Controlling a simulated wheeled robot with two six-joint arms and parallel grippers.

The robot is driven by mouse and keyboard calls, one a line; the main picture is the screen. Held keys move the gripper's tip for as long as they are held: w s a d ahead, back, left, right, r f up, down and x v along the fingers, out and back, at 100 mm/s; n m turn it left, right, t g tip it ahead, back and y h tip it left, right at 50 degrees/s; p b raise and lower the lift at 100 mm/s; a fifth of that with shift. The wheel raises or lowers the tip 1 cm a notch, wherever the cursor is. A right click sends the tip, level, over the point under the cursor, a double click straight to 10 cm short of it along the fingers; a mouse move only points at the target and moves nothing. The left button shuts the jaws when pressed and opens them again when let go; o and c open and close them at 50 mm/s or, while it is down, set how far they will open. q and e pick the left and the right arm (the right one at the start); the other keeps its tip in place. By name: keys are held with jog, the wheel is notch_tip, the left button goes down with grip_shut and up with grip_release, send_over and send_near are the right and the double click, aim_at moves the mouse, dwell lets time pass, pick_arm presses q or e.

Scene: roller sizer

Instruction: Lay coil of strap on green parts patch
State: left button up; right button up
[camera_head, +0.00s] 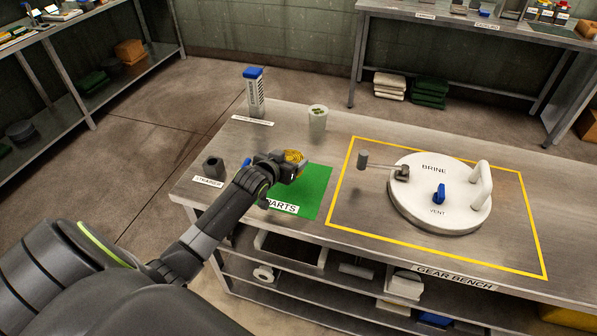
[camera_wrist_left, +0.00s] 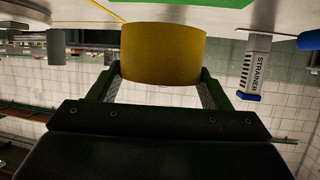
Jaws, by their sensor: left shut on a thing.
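The coil of strap (camera_head: 294,156) is yellow and sits in the jaws of my left gripper (camera_head: 285,167), over the far edge of the green parts patch (camera_head: 315,190). In the left wrist view the coil (camera_wrist_left: 162,54) fills the space between the two fingers (camera_wrist_left: 160,88). The gripper is shut on it. The patch lies on the bench with a white PARTS label at its near edge; my arm covers its left part. A gap between coil and bench is hard to judge. My right gripper is not in view.
A white BRINE lid (camera_head: 440,195) with handles stands inside a yellow outline (camera_head: 530,220) to the right. A strainer bottle (camera_head: 254,95) with a blue cap and a pale cup (camera_head: 317,118) stand behind the patch. A dark small container (camera_head: 213,167) is at the left.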

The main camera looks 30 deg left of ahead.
pick_arm(q)
jog(key=shift+f, duration=3)
jog(key=shift+f, duration=0.15)
jog(key=o, duration=1)
jog(key=shift+s+r, duration=0.15)
jog(key=shift+r, duration=0.1)
jog(key=v, duration=1.1)
jog(key=shift+s+r, duration=0.1)
jog(key=shift+s, duration=0.25)
